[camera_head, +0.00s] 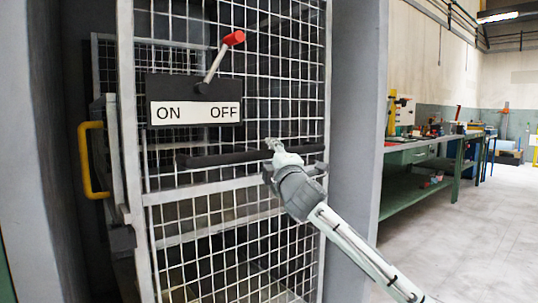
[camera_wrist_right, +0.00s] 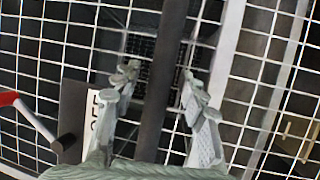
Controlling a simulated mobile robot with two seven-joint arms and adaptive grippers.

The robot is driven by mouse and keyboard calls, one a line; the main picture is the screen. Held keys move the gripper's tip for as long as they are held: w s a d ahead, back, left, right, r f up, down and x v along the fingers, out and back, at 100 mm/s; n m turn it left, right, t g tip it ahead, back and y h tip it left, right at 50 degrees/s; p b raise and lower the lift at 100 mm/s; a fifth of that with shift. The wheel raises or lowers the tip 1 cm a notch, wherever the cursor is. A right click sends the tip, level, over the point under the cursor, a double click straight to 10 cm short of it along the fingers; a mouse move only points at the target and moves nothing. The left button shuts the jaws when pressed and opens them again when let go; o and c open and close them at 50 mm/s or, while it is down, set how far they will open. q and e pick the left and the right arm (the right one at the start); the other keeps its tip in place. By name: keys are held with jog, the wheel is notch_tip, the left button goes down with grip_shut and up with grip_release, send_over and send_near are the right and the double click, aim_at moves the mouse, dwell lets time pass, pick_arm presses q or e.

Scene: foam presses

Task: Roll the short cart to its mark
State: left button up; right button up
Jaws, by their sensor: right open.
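A tall wire-mesh panel in a light grey frame (camera_head: 140,235) fills the middle of the head view. A black horizontal bar (camera_head: 205,159) runs across it below the ON/OFF sign. My right gripper (camera_head: 275,146) is open at the bar's right part. In the right wrist view, the bar (camera_wrist_right: 163,60) runs between the open fingers (camera_wrist_right: 157,80), with a gap on each side. I cannot tell whether the mesh panel belongs to the short cart. No floor mark can be made out. My left gripper is out of view.
A red-tipped lever (camera_head: 222,57) stands on the black ON/OFF sign (camera_head: 195,88), tilted toward OFF. A yellow handle (camera_head: 88,160) is at the left. Grey posts (camera_head: 352,120) flank the panel. A green workbench (camera_head: 410,155) stands at the right, with open floor (camera_head: 475,235) before it.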

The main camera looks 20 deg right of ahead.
jog(key=shift+w+r, duration=0.1)
jog(key=shift+w, duration=0.4)
jog(key=shift+c, duration=0.5)
grip_shut()
